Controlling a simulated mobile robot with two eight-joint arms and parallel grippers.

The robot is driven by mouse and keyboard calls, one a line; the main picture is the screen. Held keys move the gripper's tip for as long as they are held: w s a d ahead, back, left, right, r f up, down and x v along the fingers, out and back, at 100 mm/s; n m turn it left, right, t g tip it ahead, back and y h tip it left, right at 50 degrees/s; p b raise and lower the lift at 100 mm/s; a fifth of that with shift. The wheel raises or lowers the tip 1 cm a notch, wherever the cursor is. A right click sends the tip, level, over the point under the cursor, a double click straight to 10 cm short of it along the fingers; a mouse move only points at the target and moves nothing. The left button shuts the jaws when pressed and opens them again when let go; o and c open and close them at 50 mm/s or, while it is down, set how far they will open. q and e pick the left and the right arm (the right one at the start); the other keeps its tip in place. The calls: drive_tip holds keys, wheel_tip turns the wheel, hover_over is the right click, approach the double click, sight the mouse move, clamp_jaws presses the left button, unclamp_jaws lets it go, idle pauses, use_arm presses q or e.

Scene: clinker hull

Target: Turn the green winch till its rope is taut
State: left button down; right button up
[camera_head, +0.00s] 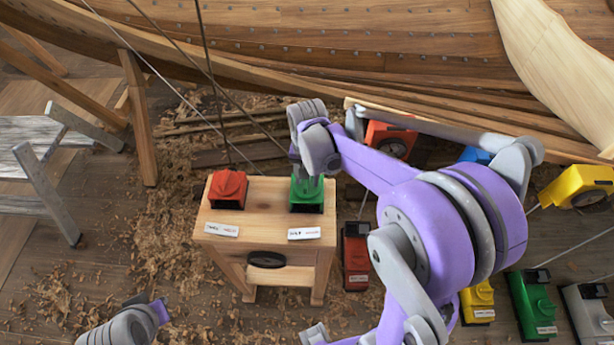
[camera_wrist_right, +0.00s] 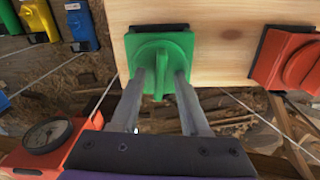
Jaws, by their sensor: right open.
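The green winch (camera_head: 307,192) sits at the right of the small wooden stand's top, a white label in front of it. In the right wrist view the green winch (camera_wrist_right: 160,60) has a round face with a raised grip bar. My right gripper (camera_wrist_right: 164,78) is open, its two grey fingers on either side of that bar; I cannot tell whether they touch it. In the head view my right gripper (camera_head: 305,180) is over the winch and partly hides it. A grey and purple part of my left arm shows at the lower left, with no fingers visible.
A red winch (camera_head: 228,188) stands left of the green one on the wooden stand (camera_head: 265,222). Ropes run up from the stand's back. Several coloured winches lie on the floor to the right. The planked hull (camera_head: 350,40) is behind. A grey trestle (camera_head: 40,165) stands left.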

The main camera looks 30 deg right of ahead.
drive_tip(key=shift+r, duration=0.1)
wheel_tip(320, 180, up, 11)
drive_tip(key=shift+f+p, duration=0.2)
drive_tip(key=shift+p, duration=0.2)
idle(0.3)
drive_tip(key=s+a+f+n+t, duration=0.2)
drive_tip(key=s+a+n, duration=0.1)
drive_tip(key=s, duration=0.4)
drive_tip(key=s+a+f+n+t, duration=0.3)
drive_tip(key=s+a+n, duration=0.1)
drive_tip(key=s, duration=0.3)
drive_tip(key=shift+s+f+n+t, duration=0.2)
drive_tip(key=shift+n+t, duration=0.1)
